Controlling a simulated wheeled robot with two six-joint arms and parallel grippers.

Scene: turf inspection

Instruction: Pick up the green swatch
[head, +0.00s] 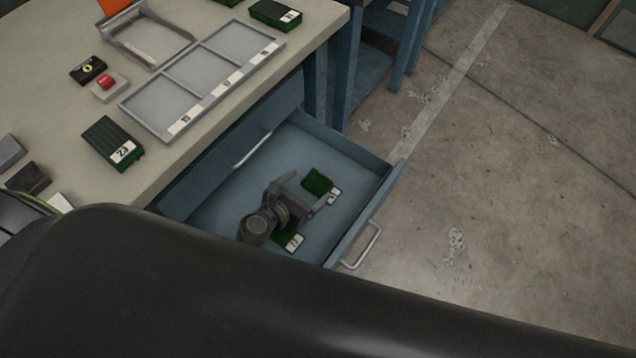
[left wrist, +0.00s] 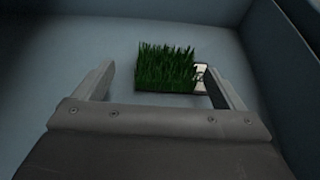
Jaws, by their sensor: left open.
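A green swatch (head: 317,182) of turf with a white label lies in the open blue drawer (head: 362,160). In the left wrist view the swatch (left wrist: 166,69) lies just beyond and between my two fingers, nearer the right finger, with its label partly hidden behind that finger. My left gripper (head: 307,194) is open and empty, low inside the drawer beside this swatch. A second green swatch (head: 290,240) with a white label lies in the drawer nearer the camera, partly hidden by my left gripper. My right gripper is not in view.
On the bench (head: 60,110) are a divided grey tray (head: 172,93), a red button (head: 106,82), a swatch labelled 23 (head: 112,142) and another swatch (head: 275,14) at the back. The drawer walls stand around my left gripper. Concrete floor lies right of the drawer.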

